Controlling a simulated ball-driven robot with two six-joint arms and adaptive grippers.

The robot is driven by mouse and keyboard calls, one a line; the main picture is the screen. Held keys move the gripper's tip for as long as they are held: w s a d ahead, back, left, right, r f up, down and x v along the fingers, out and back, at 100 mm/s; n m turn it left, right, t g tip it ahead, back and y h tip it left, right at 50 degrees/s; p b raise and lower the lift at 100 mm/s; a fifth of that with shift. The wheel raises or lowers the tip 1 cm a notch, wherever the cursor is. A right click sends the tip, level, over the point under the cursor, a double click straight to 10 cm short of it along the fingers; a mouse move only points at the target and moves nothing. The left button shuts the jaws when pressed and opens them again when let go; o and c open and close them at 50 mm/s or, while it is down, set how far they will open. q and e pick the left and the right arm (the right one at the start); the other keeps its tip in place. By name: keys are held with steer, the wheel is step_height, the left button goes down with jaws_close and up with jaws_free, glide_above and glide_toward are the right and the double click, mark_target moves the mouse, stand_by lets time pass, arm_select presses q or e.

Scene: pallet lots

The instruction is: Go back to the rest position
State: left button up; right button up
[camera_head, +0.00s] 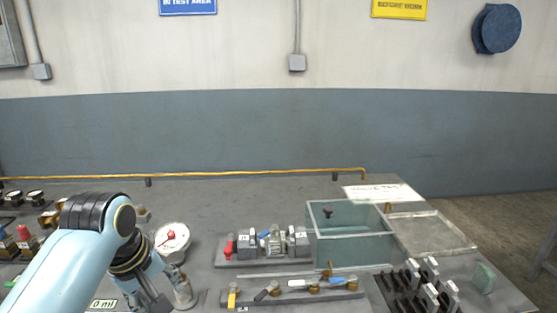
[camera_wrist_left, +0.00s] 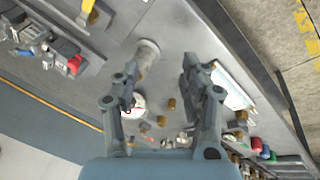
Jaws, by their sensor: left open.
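My left arm comes in from the lower left of the head view, and its gripper (camera_head: 152,300) points down at the bottom edge, just left of a white dial gauge (camera_head: 172,238) with a red needle. In the left wrist view the gripper (camera_wrist_left: 161,68) has its two fingers spread apart with nothing held between them. A grey cylindrical post (camera_wrist_left: 147,57) shows beyond and between the fingers there; I cannot tell its exact distance. My right gripper is in neither view.
A grey bench holds a valve rack (camera_head: 267,245), a row of coloured-handle valves (camera_head: 292,290), a glass-sided bin (camera_head: 352,248), a shallow tray (camera_head: 432,232) and dark slotted holders (camera_head: 405,280). A yellow pipe (camera_head: 250,174) runs along the back. Bench space behind the gauge is clear.

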arm_select(q)
steer(key=s+a+r+m, duration=0.1)
steer(key=s+m, duration=0.2)
steer(key=s, duration=0.5)
steer(key=s+a+r+m+y, duration=0.15)
steer(key=s+m, duration=0.25)
steer(key=s, duration=0.4)
steer(key=s+a+r+m, duration=0.2)
steer(key=s+m, duration=0.1)
steer(key=s, duration=0.6)
step_height(320, 180, down, 34)
steer(key=a+g+b, duration=0.1)
steer(key=a+b, duration=0.1)
steer(key=b, duration=0.6)
steer(key=s+f+b, duration=0.3)
steer(key=s+f, duration=0.7)
steer(key=f, duration=0.2)
steer(key=s+a+f+g+b, duration=0.1)
steer(key=s+f+b, duration=0.3)
steer(key=s+f, duration=0.5)
step_height(320, 180, down, 4)
steer(key=shift+s+a+r+n+g+b, duration=0.2)
steer(key=shift+s+n+g+b, duration=0.1)
steer(key=shift+s, duration=0.05)
